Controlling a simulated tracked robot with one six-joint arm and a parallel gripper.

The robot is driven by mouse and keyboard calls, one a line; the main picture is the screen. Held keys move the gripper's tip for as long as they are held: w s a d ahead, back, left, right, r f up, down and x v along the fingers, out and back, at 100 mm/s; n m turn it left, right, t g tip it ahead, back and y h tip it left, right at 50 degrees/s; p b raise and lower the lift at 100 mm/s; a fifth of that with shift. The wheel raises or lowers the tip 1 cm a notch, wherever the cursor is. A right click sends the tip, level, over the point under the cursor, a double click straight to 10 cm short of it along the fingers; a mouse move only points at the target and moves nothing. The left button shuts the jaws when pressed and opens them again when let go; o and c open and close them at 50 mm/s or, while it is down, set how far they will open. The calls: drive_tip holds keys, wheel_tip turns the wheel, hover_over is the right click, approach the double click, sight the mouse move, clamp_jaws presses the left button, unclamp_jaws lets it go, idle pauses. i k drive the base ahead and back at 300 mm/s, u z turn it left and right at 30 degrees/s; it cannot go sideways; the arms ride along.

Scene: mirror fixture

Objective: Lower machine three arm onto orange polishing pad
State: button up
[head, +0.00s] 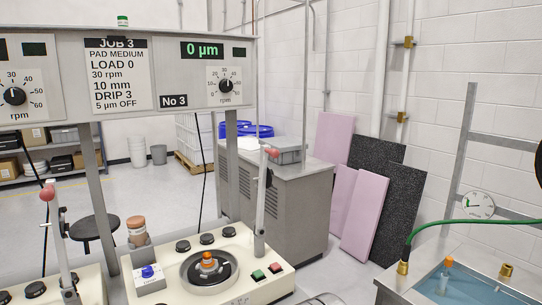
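Machine three is the cream polishing machine (235,290) under the panel marked No 3 (173,101). Its arm (261,205) stands raised, nearly upright, at the right side of the machine, with a red knob (270,152) near its top. A round black plate (225,270) sits in a pale ring on the machine top. A small orange-topped piece (207,256) stands at its middle; I cannot make out a separate orange pad. The arm is apart from the plate. My gripper is not in view.
A second raised arm with a pink knob (47,193) stands at the left. An orange-capped bottle (137,231), a blue-knobbed box (149,279) and green and red buttons (258,275) are near the plate. A water tank (470,284) with a green hose (450,223) is at right.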

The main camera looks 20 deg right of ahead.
sight(265, 180)
drive_tip(key=z, duration=0.05)
drive_tip(key=i, duration=1)
drive_tip(key=u, duration=0.05)
